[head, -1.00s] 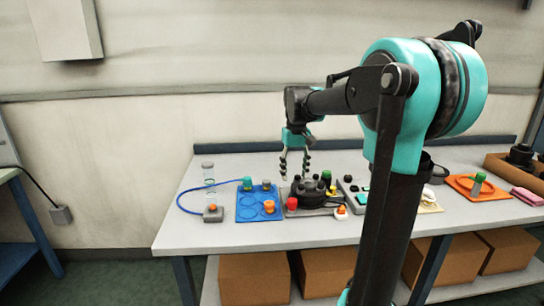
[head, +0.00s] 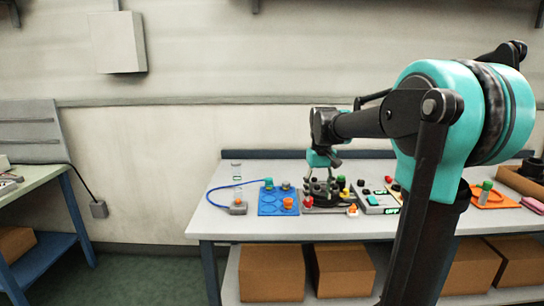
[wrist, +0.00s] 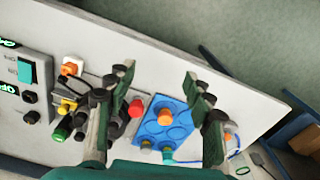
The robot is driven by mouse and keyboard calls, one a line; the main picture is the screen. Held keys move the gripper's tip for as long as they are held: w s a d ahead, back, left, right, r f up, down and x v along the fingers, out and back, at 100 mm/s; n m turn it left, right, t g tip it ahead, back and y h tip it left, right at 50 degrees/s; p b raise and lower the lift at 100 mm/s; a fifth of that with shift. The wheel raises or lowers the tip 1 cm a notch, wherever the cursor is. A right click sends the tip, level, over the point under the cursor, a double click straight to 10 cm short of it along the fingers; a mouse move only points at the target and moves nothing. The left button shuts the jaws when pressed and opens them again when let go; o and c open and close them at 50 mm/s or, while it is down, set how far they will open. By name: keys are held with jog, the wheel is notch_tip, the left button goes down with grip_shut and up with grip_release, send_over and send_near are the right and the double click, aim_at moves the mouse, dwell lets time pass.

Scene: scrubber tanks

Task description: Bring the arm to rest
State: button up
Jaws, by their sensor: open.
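My arm reaches out over the long bench, with my gripper (head: 320,178) pointing down above the black round device on it. In the wrist view my gripper (wrist: 160,88) has its two dark fingers well apart, with nothing between them. The blue tray (head: 268,208) with round outlines and small coloured caps lies left of my gripper. In the wrist view the blue tray (wrist: 178,132) shows beyond and between the fingers. A red knob (head: 308,202) is by the device's front left; my gripper partly hides the device.
A grey control box (head: 374,202) stands right of the device. A clear vial (head: 237,172), a blue hose (head: 214,190) and a small grey block (head: 238,208) are at left. Farther right is an orange tray (head: 492,200). Another bench (head: 30,182) stands left, with open floor between.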

jog(key=s+d+f+m+t, duration=0.1)
jog(key=s+d+f+t, duration=0.1)
jog(key=s+f, duration=0.8)
jog(key=s+d+f+m+t, duration=0.1)
jog(key=s+f+t, duration=0.1)
jog(key=s+f, duration=0.8)
jog(key=shift+s+d, duration=0.4)
jog(key=shift+s, duration=0.15)
